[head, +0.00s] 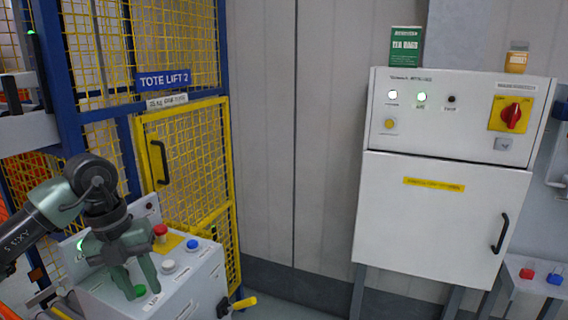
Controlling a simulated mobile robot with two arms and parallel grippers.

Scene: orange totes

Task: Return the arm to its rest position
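My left arm comes in from the left edge, bent at a dark joint. Its gripper (141,292) points down over the top of a grey control box (185,287). Its two greenish fingers are apart, with nothing held between them. A green button (140,290) on the box shows between the fingertips; I cannot tell whether a finger touches it. My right gripper is not in view.
The box also carries a red button (160,231), a white button (169,266) and a blue button (193,244). Behind stands a yellow mesh gate (183,108) under a "TOTE LIFT 2" sign (163,80). A white cabinet (440,215) stands right; bare wall lies between.

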